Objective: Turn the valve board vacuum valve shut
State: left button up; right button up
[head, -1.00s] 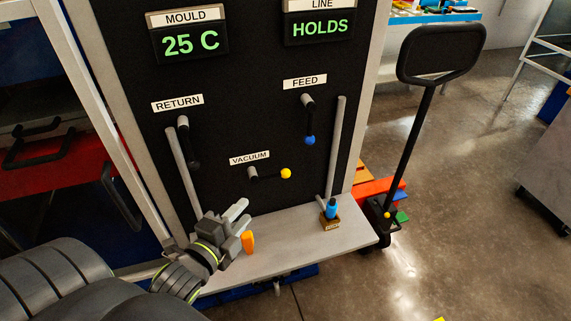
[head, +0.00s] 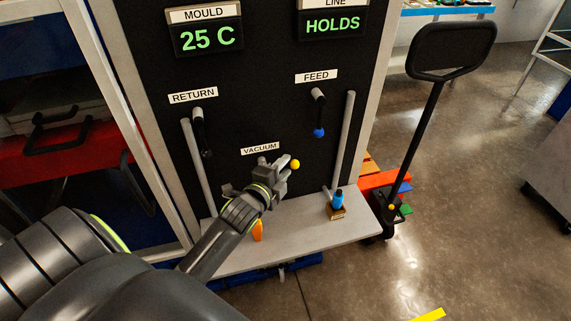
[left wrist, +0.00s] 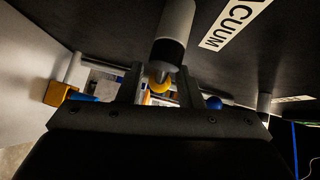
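The vacuum valve on the black board has a grey stub (left wrist: 175,30) and a lever ending in a yellow knob (head: 295,164). The lever points right, roughly level, under the VACUUM label (head: 260,149). My left gripper (head: 281,171) is at the valve and hides most of the lever in the head view. In the left wrist view, the two fingers of the left gripper (left wrist: 159,86) stand apart, with the yellow knob (left wrist: 160,83) seen between them. I cannot tell whether they touch it. My right gripper is not in view.
The feed valve (head: 319,112) with a blue knob is up and right, and the return valve (head: 200,132) up and left. Grey upright bars (head: 343,140) flank them. A shelf (head: 300,232) below holds an orange item (head: 257,230) and a blue item (head: 337,199) on a small block.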

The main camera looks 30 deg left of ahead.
pick_arm(q)
jog(key=shift+w, duration=0.65)
jog(key=shift+f, duration=0.1)
jog(key=shift+c, duration=0.3)
jog(key=shift+a, duration=0.1)
grip_shut()
jog(key=shift+s+a, duration=0.1)
jog(key=shift+a, duration=0.05)
